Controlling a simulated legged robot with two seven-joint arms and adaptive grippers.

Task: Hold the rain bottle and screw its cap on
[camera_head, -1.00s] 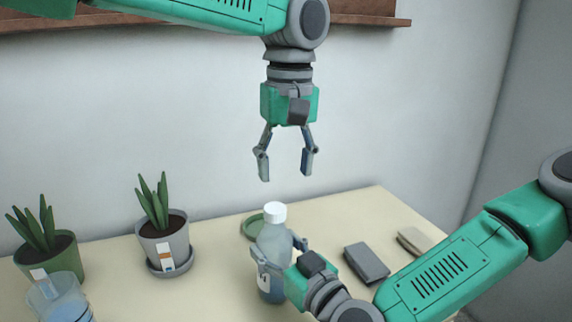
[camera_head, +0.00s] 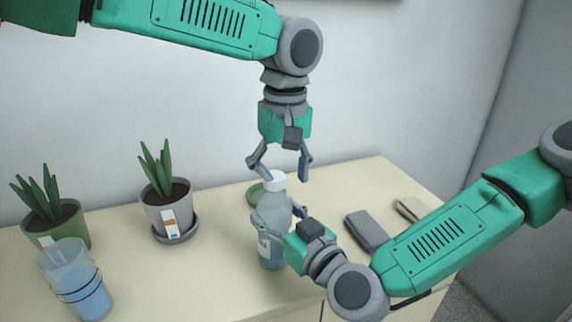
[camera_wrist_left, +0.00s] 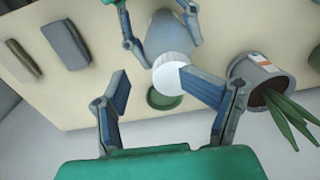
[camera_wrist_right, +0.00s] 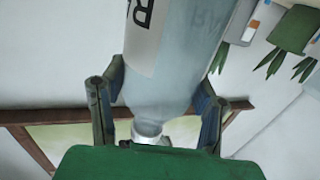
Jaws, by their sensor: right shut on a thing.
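The rain bottle (camera_head: 271,247) is pale blue and stands upright on the table, with a white cap (camera_head: 277,180) on its top. My right gripper (camera_head: 280,219) is shut around the bottle's body from the near right. In the right wrist view the bottle (camera_wrist_right: 178,60) lies between the fingers, and part of its label shows. My left gripper (camera_head: 286,174) points down at the cap with its fingers apart. In the left wrist view the cap (camera_wrist_left: 167,75) is close to the right-hand finger, with a gap to the other. How tightly the cap sits is unclear.
A green saucer (camera_head: 255,194) lies behind the bottle. Two potted plants (camera_head: 55,222) (camera_head: 168,210) and a cup of blue liquid (camera_head: 75,283) stand at left. A dark grey block (camera_head: 367,230) and a beige block (camera_head: 411,208) lie at right.

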